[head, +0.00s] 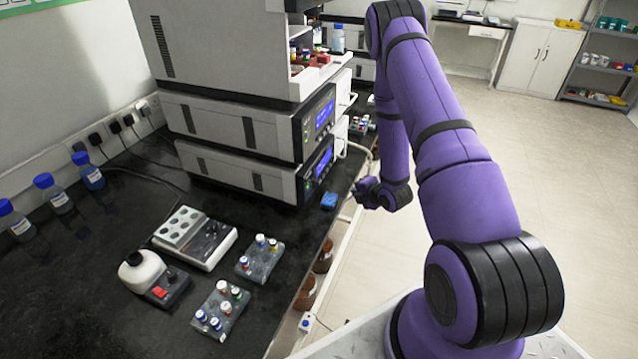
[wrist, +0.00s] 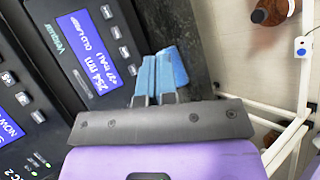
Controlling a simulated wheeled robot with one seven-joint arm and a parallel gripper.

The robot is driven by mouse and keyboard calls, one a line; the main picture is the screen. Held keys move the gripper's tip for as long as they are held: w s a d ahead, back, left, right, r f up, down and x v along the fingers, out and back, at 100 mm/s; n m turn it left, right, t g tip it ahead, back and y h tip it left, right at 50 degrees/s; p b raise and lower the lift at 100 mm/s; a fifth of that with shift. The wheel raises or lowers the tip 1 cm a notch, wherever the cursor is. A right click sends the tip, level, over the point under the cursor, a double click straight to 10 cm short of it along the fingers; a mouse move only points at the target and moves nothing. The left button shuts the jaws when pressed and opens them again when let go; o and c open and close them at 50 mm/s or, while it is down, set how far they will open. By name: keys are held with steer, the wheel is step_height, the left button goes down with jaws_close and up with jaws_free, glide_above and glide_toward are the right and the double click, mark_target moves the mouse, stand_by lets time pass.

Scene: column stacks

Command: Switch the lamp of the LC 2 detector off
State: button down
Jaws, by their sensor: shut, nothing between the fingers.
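A detector panel (wrist: 78,45) in the wrist view has a blue display with "254 nm" and a mAU line. A column of grey buttons (wrist: 115,32) runs beside the display. In the head view it appears to be the lower unit (head: 245,172) of the stack. My gripper (wrist: 155,92) is shut and empty, to the right of this panel in the wrist view, apart from the buttons.
Vial racks (head: 260,260), a mixer (head: 150,275) and blue-capped bottles (head: 60,198) stand on the bench. The floor at right is clear.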

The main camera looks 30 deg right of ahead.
steer(key=shift+w+a, duration=0.9)
steer(key=shift+w, duration=0.25)
steer(key=shift+w+a, duration=0.9)
steer(key=shift+w, duration=0.25)
steer(key=shift+w+a, duration=0.9)
steer(key=shift+w, duration=0.25)
steer(key=shift+w, duration=0.1)
steer(key=shift+w+a, duration=0.25)
steer(key=shift+w+a, duration=0.25)
steer(key=shift+w, duration=0.05)
stand_by(0.8)
steer(key=shift+s+d, duration=0.5)
steer(key=shift+s, duration=0.15)
steer(key=shift+s+d, duration=0.1)
steer(key=shift+s+d, duration=0.7)
steer(key=shift+s, duration=0.25)
steer(key=shift+s+d, duration=0.7)
steer(key=shift+s, duration=0.2)
